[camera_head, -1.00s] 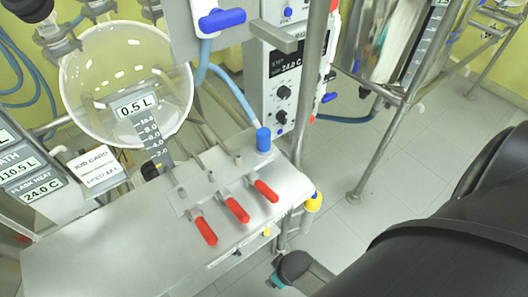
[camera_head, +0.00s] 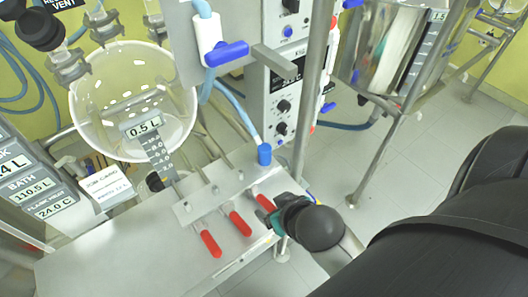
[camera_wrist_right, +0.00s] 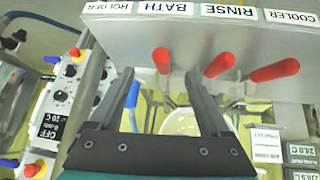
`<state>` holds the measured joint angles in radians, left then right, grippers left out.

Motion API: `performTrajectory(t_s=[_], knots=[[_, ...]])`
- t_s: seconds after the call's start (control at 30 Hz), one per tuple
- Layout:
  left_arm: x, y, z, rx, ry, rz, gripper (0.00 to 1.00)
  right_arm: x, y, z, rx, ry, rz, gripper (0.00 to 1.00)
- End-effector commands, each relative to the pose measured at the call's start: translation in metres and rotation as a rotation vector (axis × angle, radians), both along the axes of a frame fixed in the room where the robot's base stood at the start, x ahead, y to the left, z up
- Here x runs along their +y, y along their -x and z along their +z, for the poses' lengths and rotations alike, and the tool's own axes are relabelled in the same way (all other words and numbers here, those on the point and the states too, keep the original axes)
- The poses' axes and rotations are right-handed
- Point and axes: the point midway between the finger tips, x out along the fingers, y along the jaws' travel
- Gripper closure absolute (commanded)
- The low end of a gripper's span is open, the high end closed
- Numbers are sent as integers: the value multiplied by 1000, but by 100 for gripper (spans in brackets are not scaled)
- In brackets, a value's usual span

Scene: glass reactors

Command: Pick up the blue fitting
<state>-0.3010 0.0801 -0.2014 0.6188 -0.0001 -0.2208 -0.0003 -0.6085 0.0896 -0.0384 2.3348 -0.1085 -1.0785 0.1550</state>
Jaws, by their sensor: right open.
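The blue fitting (camera_head: 264,154) is a short blue cylinder in the head view. It stands at the end of a light blue hose, by the back right corner of the grey manifold panel. I cannot make it out in the right wrist view. My right gripper (camera_head: 268,212) is in front of the fitting, over the panel's right end, apart from it and partly covering the rightmost red handle. My left gripper is not in view.
Red handles (camera_head: 240,223) stick out along the manifold panel (camera_head: 110,245); they also show in the wrist view (camera_wrist_right: 162,60). A steel post (camera_head: 310,90) and a control box (camera_head: 283,105) stand behind the fitting. A glass vessel (camera_head: 100,105) is at left.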

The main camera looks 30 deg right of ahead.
Motion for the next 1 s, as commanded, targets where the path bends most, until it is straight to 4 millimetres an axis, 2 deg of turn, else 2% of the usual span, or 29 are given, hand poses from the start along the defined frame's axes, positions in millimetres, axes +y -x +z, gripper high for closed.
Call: performTrajectory(t_s=[0.2,0.5,0.67,1.0], knots=[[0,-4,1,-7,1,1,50,-30,-31,16,-281,8,-94,19],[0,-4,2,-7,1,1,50,-45,-46,38,-506,0,-110,19],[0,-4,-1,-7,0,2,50,-48,-58,35,-528,0,-106,19],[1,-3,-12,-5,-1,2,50,-57,-108,13,-525,1,-106,19]])
